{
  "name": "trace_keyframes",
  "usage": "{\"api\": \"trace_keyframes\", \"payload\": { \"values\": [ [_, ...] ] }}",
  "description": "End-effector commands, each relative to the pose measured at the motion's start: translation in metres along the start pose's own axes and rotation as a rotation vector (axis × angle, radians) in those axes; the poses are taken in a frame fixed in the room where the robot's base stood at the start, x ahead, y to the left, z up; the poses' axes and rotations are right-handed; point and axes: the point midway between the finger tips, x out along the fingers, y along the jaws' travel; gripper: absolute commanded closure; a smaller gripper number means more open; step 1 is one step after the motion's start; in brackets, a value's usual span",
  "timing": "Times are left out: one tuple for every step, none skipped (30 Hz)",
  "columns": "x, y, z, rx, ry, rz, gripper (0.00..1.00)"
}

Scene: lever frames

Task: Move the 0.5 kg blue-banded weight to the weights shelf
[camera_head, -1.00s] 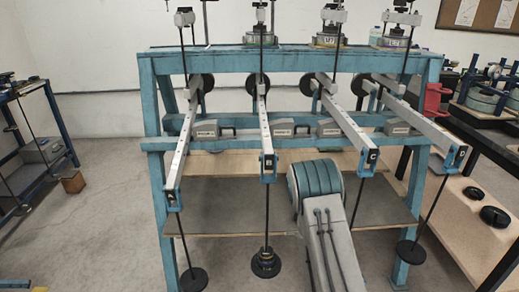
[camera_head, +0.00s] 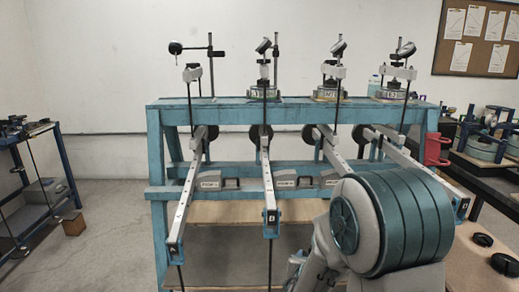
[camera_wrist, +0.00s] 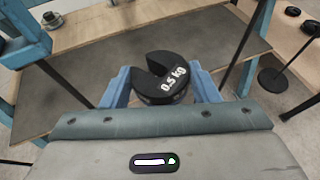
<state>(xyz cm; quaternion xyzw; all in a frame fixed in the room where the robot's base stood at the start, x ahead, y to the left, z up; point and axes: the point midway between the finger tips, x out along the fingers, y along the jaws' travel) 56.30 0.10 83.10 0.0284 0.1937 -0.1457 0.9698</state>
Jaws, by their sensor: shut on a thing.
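The black slotted weight (camera_wrist: 178,92) marked "0.5 kg" is between the blue fingers of my gripper (camera_wrist: 161,85) in the wrist view. The fingers are shut on its two sides and its slot opens toward the left. No blue band can be made out on it from this angle. In the head view my arm covers the lower right and hides the gripper and the weight. A wooden shelf (camera_head: 463,268) at the right carries black weights (camera_head: 505,264); I cannot tell for certain that it is the weights shelf.
The blue lever frame (camera_head: 300,112) stands ahead, with several sloping lever arms (camera_head: 187,205) and hanging rods. In the wrist view a hanger with a black disc (camera_wrist: 285,82) is close on the right. A grey board (camera_wrist: 60,75) lies beneath. Open floor (camera_head: 105,225) is at left.

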Motion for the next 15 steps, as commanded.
{"api": "trace_keyframes", "payload": {
  "values": [
    [-0.008,0.0,0.021,0.001,-0.003,-0.001,0.75],
    [-0.011,0.0,0.027,0.001,-0.003,-0.001,0.75],
    [-0.014,0.0,0.034,0.002,-0.003,-0.001,0.75],
    [-0.016,0.0,0.04,0.002,-0.003,-0.001,0.75],
    [-0.018,0.0,0.045,0.002,-0.003,-0.001,0.75],
    [-0.021,0.0,0.052,0.002,-0.003,-0.001,0.75],
    [-0.023,0.0,0.057,0.002,-0.003,-0.001,0.75],
    [-0.025,0.0,0.062,0.002,-0.003,-0.001,0.75],
    [-0.028,0.0,0.068,0.002,-0.003,-0.001,0.75],
    [-0.03,0.0,0.072,0.002,-0.003,-0.001,0.75],
    [-0.031,0.0,0.076,0.002,-0.003,-0.001,0.75],
    [-0.033,0.0,0.081,0.002,-0.003,-0.001,0.75],
    [-0.035,0.0,0.084,0.002,-0.003,-0.001,0.75],
    [-0.036,0.0,0.087,0.002,-0.003,-0.001,0.75],
    [-0.037,0.0,0.09,0.002,-0.003,-0.001,0.75]
  ]
}}
